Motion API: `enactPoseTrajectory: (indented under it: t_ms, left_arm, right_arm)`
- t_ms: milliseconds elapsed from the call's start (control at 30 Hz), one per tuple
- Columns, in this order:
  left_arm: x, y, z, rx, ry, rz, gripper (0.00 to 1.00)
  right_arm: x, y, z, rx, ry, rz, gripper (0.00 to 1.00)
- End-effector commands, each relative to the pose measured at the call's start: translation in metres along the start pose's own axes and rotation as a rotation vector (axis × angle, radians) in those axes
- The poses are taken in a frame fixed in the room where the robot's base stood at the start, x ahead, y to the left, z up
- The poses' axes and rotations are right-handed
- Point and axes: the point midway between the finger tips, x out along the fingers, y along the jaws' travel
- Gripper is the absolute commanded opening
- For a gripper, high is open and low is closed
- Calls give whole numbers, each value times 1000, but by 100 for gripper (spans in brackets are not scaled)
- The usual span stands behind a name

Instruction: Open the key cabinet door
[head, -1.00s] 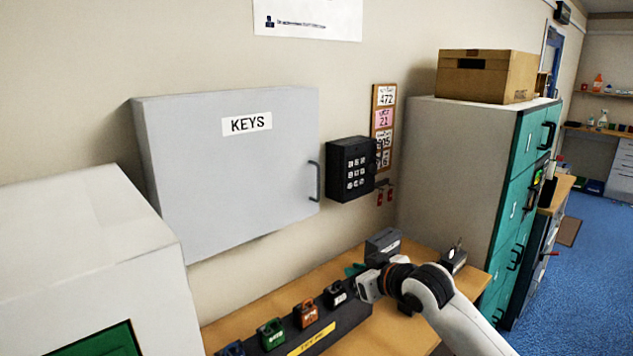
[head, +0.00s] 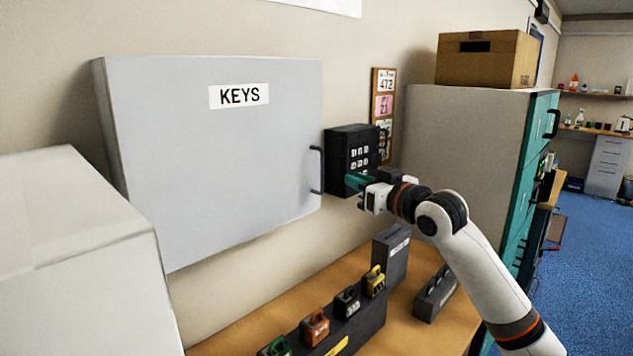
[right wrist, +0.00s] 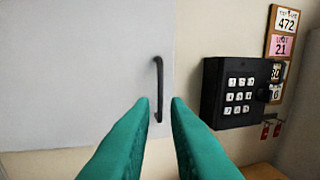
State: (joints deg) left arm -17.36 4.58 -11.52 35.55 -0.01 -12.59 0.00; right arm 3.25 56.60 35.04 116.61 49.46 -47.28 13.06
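The grey key cabinet (head: 215,150) hangs on the wall with a "KEYS" label, and its door is shut. Its dark vertical bar handle (head: 316,170) is at the door's right edge; it also shows in the right wrist view (right wrist: 158,90). My right gripper (head: 350,182) is in front of the keypad's lower part, right of the handle. In the right wrist view its green fingers (right wrist: 160,102) are apart with nothing between them, and the handle lies ahead, toward the left fingertip. My left gripper is not in view.
A black keypad box (head: 352,160) is on the wall right of the handle. Below, a wooden counter (head: 275,305) carries a rack of coloured padlocks (head: 316,328) and grey boxes. A white box-like unit (head: 70,255) stands at left, grey-and-teal lockers (head: 465,160) at right.

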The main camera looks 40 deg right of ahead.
Motion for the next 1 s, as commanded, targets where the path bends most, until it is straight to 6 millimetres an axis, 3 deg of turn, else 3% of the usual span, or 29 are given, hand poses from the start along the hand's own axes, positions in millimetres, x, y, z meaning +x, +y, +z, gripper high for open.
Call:
enactPoseTrajectory:
  t_ms: [67, 233, 700, 1000]
  left_arm:
    - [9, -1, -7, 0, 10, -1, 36]
    - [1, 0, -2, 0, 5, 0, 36]
    - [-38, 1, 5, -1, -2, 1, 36]
    - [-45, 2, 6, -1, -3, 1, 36]
  right_arm:
    - [1, 0, -9, 0, -1, 0, 15]
    - [13, -1, -5, 1, -2, -1, 15]
    - [97, -1, -3, 2, -2, -2, 15]
    - [120, 0, -7, 0, 0, -1, 15]
